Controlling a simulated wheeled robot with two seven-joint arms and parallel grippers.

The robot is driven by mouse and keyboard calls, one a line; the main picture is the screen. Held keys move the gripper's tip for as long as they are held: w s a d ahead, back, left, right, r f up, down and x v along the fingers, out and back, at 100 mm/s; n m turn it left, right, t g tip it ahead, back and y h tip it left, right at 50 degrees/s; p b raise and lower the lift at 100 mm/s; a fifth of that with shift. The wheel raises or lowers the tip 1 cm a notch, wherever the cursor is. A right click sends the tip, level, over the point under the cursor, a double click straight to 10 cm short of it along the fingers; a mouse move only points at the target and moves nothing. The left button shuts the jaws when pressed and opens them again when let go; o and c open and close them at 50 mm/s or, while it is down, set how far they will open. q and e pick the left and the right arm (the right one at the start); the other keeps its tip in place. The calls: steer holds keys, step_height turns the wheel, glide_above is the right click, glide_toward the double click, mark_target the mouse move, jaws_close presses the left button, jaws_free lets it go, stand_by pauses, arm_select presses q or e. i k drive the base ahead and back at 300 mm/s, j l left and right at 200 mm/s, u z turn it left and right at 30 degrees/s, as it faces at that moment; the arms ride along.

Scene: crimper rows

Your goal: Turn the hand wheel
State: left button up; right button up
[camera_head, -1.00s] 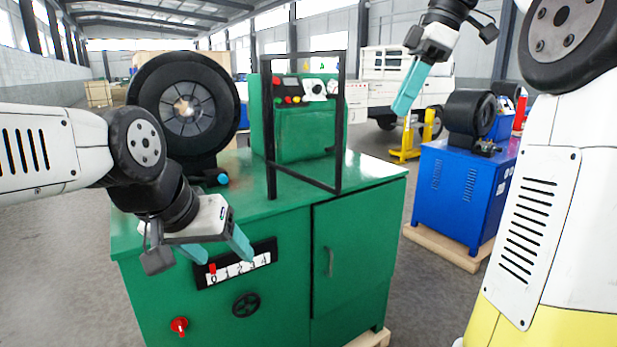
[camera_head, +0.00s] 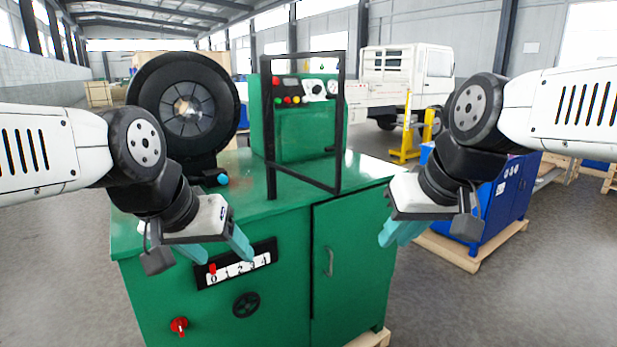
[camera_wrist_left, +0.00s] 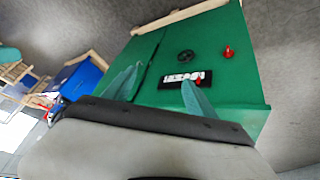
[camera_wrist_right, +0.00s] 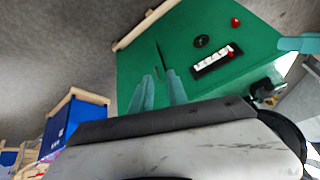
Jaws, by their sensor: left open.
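The hand wheel (camera_head: 246,304) is a small black wheel on the green machine's front panel, below a black and white number scale (camera_head: 236,264) with a red pointer. It also shows in the left wrist view (camera_wrist_left: 186,56) and the right wrist view (camera_wrist_right: 201,41). My left gripper (camera_head: 222,250) is open and empty, in front of the scale and above the wheel, not touching the wheel. My right gripper (camera_head: 393,236) is off the machine's right front side, away from the wheel. Its two teal fingers show apart in the right wrist view (camera_wrist_right: 158,92), with nothing between them.
A red knob (camera_head: 179,326) sits left of the wheel. The green machine (camera_head: 290,225) carries a round black crimping head (camera_head: 184,105) and a black frame on top. A door with a handle (camera_head: 328,261) is on the right. A blue machine (camera_head: 500,205) stands behind on the right.

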mark_target(244, 298)
steer(key=u, duration=0.55)
steer(key=l+u, duration=0.9)
steer(key=l, duration=0.15)
steer(key=k+l, duration=0.1)
steer(key=l, duration=0.4)
steer(key=l+u, duration=0.1)
steer(key=l, duration=0.35)
steer(key=k+l+u, duration=0.1)
steer(key=l, duration=0.4)
steer(key=i, duration=0.6)
